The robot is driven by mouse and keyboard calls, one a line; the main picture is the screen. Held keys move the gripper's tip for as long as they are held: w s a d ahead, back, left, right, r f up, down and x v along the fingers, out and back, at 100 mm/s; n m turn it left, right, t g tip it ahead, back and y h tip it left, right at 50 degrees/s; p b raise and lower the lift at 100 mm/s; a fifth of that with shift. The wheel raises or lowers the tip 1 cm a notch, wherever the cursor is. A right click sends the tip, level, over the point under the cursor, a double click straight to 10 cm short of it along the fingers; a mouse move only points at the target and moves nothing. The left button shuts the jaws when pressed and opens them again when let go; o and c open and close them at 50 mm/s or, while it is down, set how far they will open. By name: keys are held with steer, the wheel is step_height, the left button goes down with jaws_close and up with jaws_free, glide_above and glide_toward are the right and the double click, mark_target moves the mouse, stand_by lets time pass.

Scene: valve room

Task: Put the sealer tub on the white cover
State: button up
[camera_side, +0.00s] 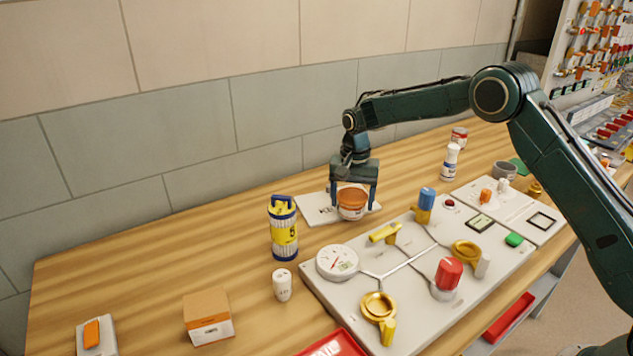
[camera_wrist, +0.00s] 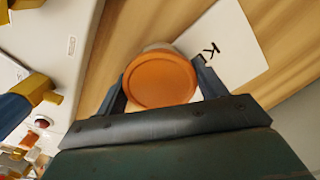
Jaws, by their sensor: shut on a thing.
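The sealer tub (camera_side: 351,203) is a small round tub with an orange lid and a pale label. My gripper (camera_side: 353,198) is shut on it from above, one finger on each side. The white cover (camera_side: 316,208) is a flat white sheet with dark lettering, lying on the wooden bench. In the side view the tub shows in front of the cover's right part. In the wrist view the orange lid (camera_wrist: 160,79) is between the fingers, and the cover (camera_wrist: 232,48) lies to its right, partly hidden by the tub and a finger. I cannot tell whether the tub touches anything below.
A valve panel (camera_side: 410,262) with a gauge, coloured knobs and yellow handles lies in front of the tub. A yellow and blue canister (camera_side: 283,230) stands to the left. A white bottle (camera_side: 451,161) stands behind right.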

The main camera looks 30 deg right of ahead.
mark_target(352, 194)
steer(key=shift+f, duration=0.1)
steer(key=o, duration=1.1)
step_height(352, 194, up, 11)
steer(key=shift+r, duration=0.65)
